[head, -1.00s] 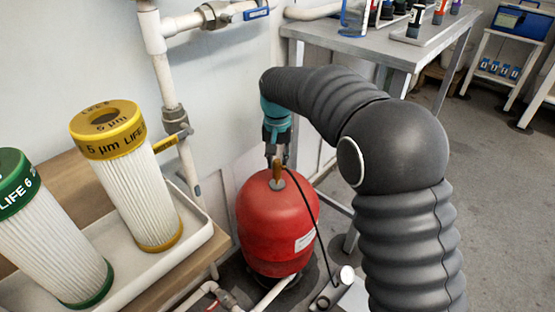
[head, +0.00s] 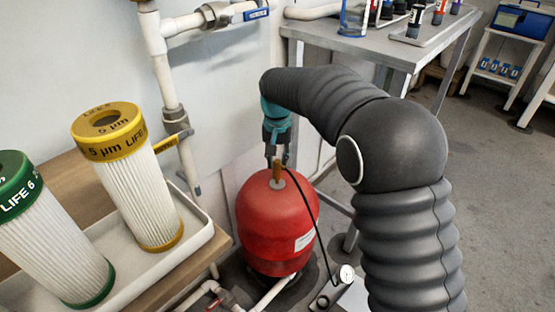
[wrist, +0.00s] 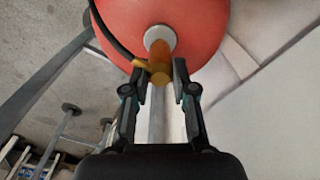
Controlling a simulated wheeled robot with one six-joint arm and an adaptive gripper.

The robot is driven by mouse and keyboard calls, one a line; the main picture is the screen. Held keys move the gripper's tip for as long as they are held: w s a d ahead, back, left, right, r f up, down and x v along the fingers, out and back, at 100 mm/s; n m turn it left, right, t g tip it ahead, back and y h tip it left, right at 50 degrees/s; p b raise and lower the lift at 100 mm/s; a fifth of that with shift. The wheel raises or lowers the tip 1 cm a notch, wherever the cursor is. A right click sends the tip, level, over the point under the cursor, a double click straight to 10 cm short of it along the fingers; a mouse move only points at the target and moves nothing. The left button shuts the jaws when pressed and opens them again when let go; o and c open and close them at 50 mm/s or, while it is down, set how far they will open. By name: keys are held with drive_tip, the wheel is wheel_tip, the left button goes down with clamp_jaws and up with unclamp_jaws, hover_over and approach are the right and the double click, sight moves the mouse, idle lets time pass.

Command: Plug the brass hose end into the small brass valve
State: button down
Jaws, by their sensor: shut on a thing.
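The red tank (head: 275,225) stands on the floor with a pale round collar and a small brass valve (wrist: 158,48) on its top. My gripper (head: 277,158) is just above it, pointing down. In the wrist view my gripper (wrist: 160,72) is shut on the brass hose end (wrist: 160,78), which sits between the fingertips. The hose end overlaps the valve in that view. I cannot tell whether the two are joined or only touching. A thin black hose (head: 315,225) runs from the hose end down the tank's right side.
A round gauge (head: 345,273) is at the hose's lower end. White pipes (head: 163,70) run up the wall at left. A tray (head: 135,285) holds two filter cartridges (head: 125,175). A grey table (head: 350,45) stands behind; open floor (head: 500,190) lies at right.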

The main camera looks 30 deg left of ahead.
drive_tip(key=shift+f, duration=0.55)
drive_tip(key=c, duration=0.9)
unclamp_jaws()
drive_tip(key=shift+o, duration=0.2)
wheel_tip(320, 180, up, 12)
